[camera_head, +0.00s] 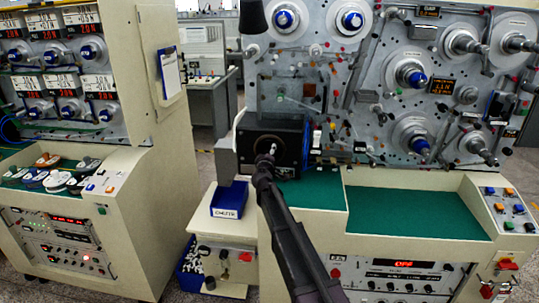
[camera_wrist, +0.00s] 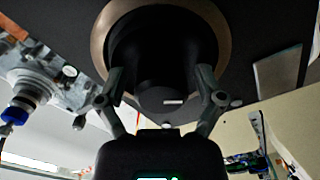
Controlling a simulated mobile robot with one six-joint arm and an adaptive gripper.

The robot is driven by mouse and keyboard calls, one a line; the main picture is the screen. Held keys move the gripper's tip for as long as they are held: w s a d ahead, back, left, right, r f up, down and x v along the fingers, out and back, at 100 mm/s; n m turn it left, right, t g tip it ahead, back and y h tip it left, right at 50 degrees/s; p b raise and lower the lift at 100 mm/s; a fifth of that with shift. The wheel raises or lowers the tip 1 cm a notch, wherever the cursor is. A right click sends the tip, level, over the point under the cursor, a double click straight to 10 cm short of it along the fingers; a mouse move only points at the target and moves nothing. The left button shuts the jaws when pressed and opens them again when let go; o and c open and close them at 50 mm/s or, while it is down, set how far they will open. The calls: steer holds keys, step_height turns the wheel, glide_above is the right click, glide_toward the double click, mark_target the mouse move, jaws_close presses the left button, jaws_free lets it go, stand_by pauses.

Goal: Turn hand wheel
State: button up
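The hand wheel (camera_wrist: 160,50) is a black round part with a bronze-coloured ring around it, at the top middle of the wrist view. A narrower black hub (camera_wrist: 161,98) with a small pale label sticks out from it towards the camera. My gripper (camera_wrist: 161,76) is open, with one finger on each side of the hub. Some dark space shows between fingers and hub, and I cannot tell whether the tips touch the wheel. In the head view my gripper (camera_head: 265,160) is in front of a black housing (camera_head: 294,133), and my arm hides part of the wheel's area.
A blue box (camera_head: 229,202) sits on a low cream shelf left of my arm. The spindle panel (camera_head: 385,110) rises behind, with blue-tipped spindles. A green work surface (camera_head: 410,212) lies clear at right. Another cream machine (camera_head: 130,215) stands at left.

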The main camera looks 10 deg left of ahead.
steer(key=shift+s, duration=0.2)
steer(key=shift+s+f, duration=0.1)
steer(key=shift+s, duration=0.05)
steer(key=s, duration=1.1)
steer(key=shift+s+a, duration=0.15)
steer(key=shift+s, duration=0.15)
steer(key=s+d+f+m+g+h, duration=0.2)
steer(key=s+d+f+m+g, duration=0.15)
steer(key=d, duration=0.45)
steer(key=s+d+f+m+g+h, duration=0.2)
steer(key=s+d+f+m+g, duration=0.15)
steer(key=d, duration=0.45)
steer(key=s+d+f+m+g+h, duration=0.2)
steer(key=s+d+f, duration=0.2)
steer(key=d, duration=0.4)
steer(key=s+d+f+m+g+y, duration=0.1)
steer(key=s+f+g+y, duration=0.2)
steer(key=s, duration=0.6)
steer(key=s+d+f+m+g+y, duration=0.1)
steer(key=s+d+f+g+y, duration=0.1)
steer(key=s+g, duration=0.4)
steer(key=s+f+y, duration=0.1)
steer(key=s+f, duration=0.1)
steer(key=s, duration=0.2)
steer(key=shift+d+f+y, duration=0.25)
steer(key=shift+y, duration=0.05)
